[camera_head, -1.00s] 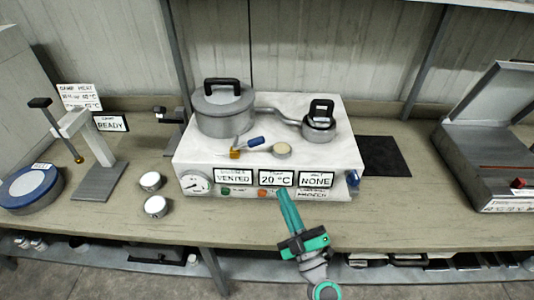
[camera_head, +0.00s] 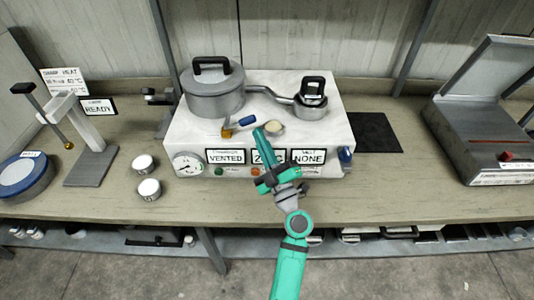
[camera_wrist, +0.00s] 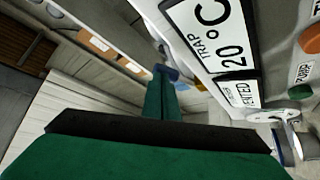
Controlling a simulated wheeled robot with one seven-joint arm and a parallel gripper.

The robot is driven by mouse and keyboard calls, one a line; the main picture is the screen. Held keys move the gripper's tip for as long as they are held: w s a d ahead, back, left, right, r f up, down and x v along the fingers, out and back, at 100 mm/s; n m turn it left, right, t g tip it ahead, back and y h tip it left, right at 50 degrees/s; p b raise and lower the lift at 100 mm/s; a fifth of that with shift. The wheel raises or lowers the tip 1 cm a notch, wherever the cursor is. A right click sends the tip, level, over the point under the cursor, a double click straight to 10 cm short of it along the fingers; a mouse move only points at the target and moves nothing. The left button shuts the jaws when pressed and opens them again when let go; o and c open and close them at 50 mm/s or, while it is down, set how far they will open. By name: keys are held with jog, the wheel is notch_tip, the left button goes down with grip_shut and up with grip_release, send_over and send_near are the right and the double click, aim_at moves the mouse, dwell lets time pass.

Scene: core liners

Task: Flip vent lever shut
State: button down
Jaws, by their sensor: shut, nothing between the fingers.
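The vent lever (camera_head: 247,120) has a blue handle on a small brass valve body (camera_head: 227,132). It stands on top of the white unit (camera_head: 335,125), near its front left, and the handle points right and slightly back. The chamber display (camera_head: 226,157) reads VENTED. My green gripper (camera_head: 259,131) is shut and empty, its tip just right of and in front of the blue handle; contact cannot be told. In the wrist view, a blue part, likely the handle (camera_wrist: 169,72), shows just beyond my shut fingertips (camera_wrist: 163,84).
A lidded grey pot (camera_head: 213,100) stands behind the lever, with a pipe running to a small trap (camera_head: 311,104). A round tan disc (camera_head: 275,127) lies right of my fingertips. Two small tins (camera_head: 149,189) sit on the bench at left. An open grey case (camera_head: 490,130) stands at right.

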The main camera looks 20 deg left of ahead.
jog(key=shift+x, duration=1)
